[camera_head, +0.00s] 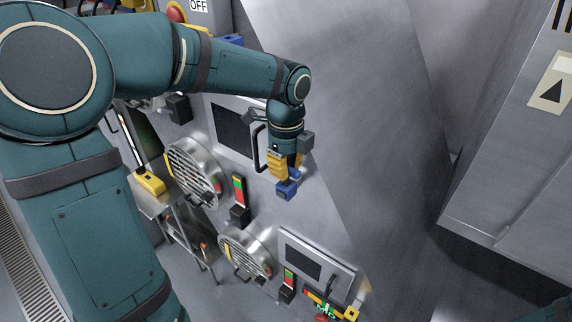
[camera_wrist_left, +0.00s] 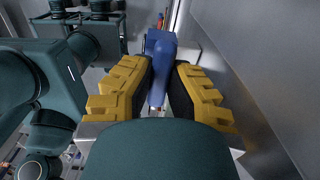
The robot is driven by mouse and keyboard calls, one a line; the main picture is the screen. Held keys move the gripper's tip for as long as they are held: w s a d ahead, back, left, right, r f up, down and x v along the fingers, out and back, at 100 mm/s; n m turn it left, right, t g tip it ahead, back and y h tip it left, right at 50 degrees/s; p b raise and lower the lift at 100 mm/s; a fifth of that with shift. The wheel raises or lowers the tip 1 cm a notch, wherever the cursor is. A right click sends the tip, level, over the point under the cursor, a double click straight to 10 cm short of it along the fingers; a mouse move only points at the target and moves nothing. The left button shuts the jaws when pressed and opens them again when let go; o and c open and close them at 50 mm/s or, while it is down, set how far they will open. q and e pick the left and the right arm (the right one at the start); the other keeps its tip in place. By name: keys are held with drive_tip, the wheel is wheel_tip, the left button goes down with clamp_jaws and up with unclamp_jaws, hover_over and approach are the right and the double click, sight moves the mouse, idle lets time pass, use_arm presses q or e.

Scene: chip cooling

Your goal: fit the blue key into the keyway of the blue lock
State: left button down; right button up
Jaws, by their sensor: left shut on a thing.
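My left gripper (camera_head: 284,167) has yellow fingers and is shut on the blue key (camera_head: 287,188), whose blue end shows below the fingertips. The key hangs in front of the grey machine panel, apart from the round vents. In the left wrist view the blue key (camera_wrist_left: 159,62) stands out between the two yellow fingers of the left gripper (camera_wrist_left: 160,85). I cannot make out the blue lock with its keyway for sure. A small blue part (camera_head: 231,40) shows behind my left arm at the top, mostly hidden. My right gripper is not in view.
The panel carries round slatted vents (camera_head: 195,172), (camera_head: 244,254), dark screens with handles, and red-green indicators (camera_head: 239,190). A metal stand holds a yellow device (camera_head: 150,183). A grey cabinet (camera_head: 515,190) stands at the right. The sloped grey wall right of the gripper is bare.

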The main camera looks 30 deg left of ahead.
use_arm(q)
drive_tip(key=shift+f+b, duration=0.35)
drive_tip(key=shift+f, duration=0.35)
drive_tip(key=c, duration=1)
unclamp_jaws()
drive_tip(key=shift+r, duration=0.1)
wheel_tip(320, 180, up, 12)
drive_tip(key=shift+f, duration=0.1)
